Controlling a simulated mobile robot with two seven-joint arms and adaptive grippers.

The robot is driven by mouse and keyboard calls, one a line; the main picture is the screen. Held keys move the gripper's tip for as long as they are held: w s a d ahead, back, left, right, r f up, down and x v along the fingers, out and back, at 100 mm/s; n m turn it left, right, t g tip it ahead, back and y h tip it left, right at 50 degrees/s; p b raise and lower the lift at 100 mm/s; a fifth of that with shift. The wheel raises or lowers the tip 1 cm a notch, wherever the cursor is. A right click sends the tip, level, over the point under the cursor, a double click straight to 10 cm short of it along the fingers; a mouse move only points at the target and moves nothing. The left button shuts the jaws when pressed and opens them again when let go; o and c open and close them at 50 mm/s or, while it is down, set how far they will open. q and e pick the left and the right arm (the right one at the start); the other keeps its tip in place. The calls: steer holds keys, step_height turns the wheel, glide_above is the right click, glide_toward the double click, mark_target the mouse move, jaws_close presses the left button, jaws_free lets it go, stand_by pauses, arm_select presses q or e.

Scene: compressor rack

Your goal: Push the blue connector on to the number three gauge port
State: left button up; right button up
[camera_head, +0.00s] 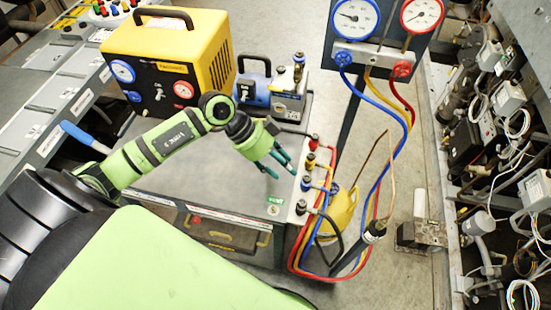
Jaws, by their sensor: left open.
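My left gripper (281,168) is open, its teal fingers apart with nothing seen between them. It hangs over the right end of the grey cart top, just left of a pale port strip (289,219). The strip carries a red fitting (314,141), a yellow fitting (310,159), a blue connector (306,184) and a black fitting (301,207) in a row. The blue connector is a little right of and below the fingertips, apart from them. Port numbers are too small to read, and I cannot tell how far the connector is seated. My right gripper is not in view.
A yellow recovery machine (165,50) and a small pump (290,95) stand at the back of the cart. A gauge panel (380,30) with red, yellow and blue hoses (374,190) stands right of the strip. Rack equipment (490,130) fills the far right.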

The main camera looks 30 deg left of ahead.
mark_target(302, 181)
arm_select(q)
steer(key=b+x, duration=0.2)
steer(key=x, duration=0.1)
steer(key=shift+w+f, duration=0.25)
steer(key=shift+f, duration=0.2)
steer(key=x, duration=0.3)
steer(key=shift+d+r+b, duration=0.15)
steer(key=shift+r+b, duration=0.05)
steer(key=shift+b, duration=0.1)
steer(key=shift+d+f, duration=0.3)
steer(key=shift+w+d+f, duration=0.2)
steer(key=shift+f, duration=0.1)
steer(key=c, duration=0.9)
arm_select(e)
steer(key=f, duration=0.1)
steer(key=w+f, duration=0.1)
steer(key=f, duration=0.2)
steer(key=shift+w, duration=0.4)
